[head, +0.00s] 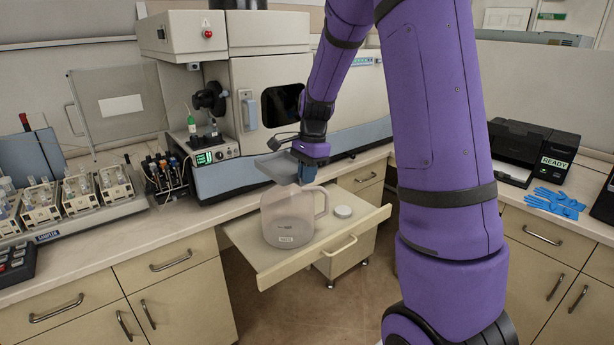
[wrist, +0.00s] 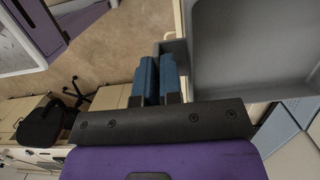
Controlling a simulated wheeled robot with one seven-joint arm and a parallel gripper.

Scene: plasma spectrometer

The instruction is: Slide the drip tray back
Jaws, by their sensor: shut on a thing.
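The drip tray (head: 278,167) is a shallow grey tray sticking out from the front of the spectrometer (head: 275,97), above the countertop edge. My gripper (head: 306,172) is at its front right, with its blue fingers shut on the tray's edge. In the wrist view the tray (wrist: 258,48) fills the upper right, and its side wall meets the blue fingers of my gripper (wrist: 159,72). The exact grip point is partly hidden by the fingers. Whether the tray's rear edge touches the spectrometer cannot be told.
A translucent jug (head: 284,222) stands just below the tray on a pulled-out shelf (head: 275,262), with a white cap (head: 343,212) beside it. A black printer (head: 525,150) is far right.

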